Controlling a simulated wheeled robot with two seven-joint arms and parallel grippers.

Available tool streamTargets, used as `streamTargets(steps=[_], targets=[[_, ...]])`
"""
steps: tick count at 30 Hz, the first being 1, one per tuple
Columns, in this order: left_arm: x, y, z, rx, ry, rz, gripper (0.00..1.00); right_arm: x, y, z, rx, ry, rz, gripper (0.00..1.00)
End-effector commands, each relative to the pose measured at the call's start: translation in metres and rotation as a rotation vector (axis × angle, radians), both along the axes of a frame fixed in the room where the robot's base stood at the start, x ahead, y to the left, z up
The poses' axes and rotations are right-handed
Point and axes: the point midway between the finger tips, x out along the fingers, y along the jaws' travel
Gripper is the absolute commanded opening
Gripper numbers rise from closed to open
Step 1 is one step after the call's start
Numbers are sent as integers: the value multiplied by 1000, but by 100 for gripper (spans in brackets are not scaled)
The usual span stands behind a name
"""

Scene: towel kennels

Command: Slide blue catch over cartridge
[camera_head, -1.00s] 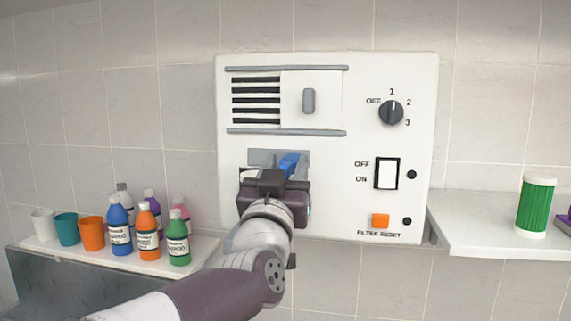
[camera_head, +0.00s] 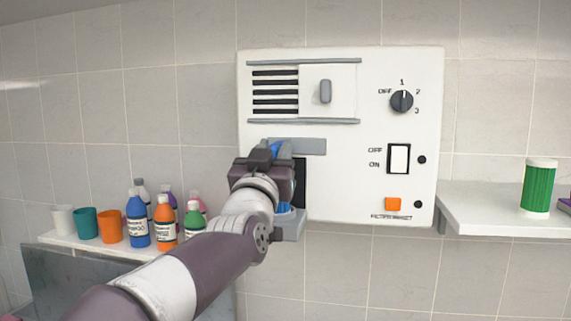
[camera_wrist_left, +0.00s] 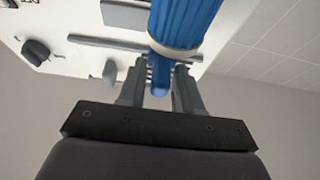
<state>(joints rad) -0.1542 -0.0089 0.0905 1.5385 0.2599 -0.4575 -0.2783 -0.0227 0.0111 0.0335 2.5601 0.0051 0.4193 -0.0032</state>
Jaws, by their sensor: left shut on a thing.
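A white panel (camera_head: 340,195) hangs on the wall with a grey plate (camera_head: 312,146) at its lower left. My left gripper (camera_head: 272,163) is in front of the left part of this plate. It is shut on the blue catch (camera_head: 276,149), a narrow blue tip between the fingers in the left wrist view (camera_wrist_left: 160,91). The blue ribbed cartridge with a white ring (camera_wrist_left: 188,18) is right at the catch there. In the head view only its lower end (camera_head: 284,208) shows below my gripper; the rest is hidden. I cannot tell whether catch and cartridge touch. My right gripper is out of view.
A dark opening (camera_head: 300,184) lies right of my gripper, above a grey ledge (camera_head: 290,227). The panel bears a dial (camera_head: 402,101), a rocker switch (camera_head: 399,158) and an orange button (camera_head: 393,204). Bottles and cups crowd the left shelf (camera_head: 62,240). A green canister (camera_head: 538,188) stands right.

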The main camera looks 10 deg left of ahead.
Motion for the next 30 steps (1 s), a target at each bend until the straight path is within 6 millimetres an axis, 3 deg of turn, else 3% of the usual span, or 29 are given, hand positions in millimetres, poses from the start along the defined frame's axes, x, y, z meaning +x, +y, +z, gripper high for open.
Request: streamTargets(steps=[5,6,7,20,23,30], targets=[[-1,-1,3,3,-3,0,0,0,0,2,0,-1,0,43],[-1,-1,3,3,-3,0,40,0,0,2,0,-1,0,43],[-1,0,3,3,-3,0,45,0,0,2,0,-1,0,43],[-2,-1,0,3,-1,-1,45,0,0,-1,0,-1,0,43],[-12,-1,-7,3,-2,-2,45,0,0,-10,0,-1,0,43],[-61,1,-29,2,-5,-1,45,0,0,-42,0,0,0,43]])
